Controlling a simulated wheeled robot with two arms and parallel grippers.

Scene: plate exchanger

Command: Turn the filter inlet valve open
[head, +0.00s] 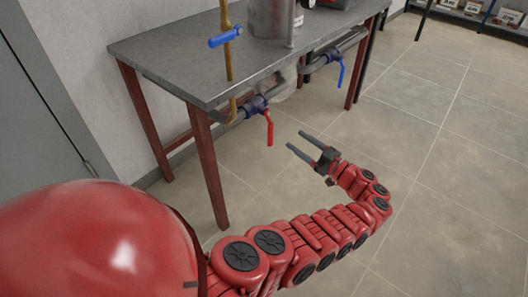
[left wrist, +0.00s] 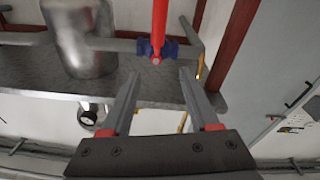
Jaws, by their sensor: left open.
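A valve with a red lever handle (head: 269,128) sits on the grey pipe along the table's front edge. Its handle hangs down; its body is blue (head: 255,105). No label shows which valve is the filter inlet. My left gripper (head: 295,139) is open and empty, a little right of the red handle, fingers pointing toward it. In the left wrist view, the red handle (left wrist: 159,25) and blue valve body (left wrist: 157,48) lie just beyond and between the open fingertips (left wrist: 160,74), apart from them. My right gripper is not in view.
Other valves have blue handles: one on the upright brown pipe (head: 224,40), one farther right (head: 341,73). A metal cylinder (head: 268,18) stands on the grey table (head: 180,55). A red table leg (head: 207,170) stands left of the valve. The floor to the right is clear.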

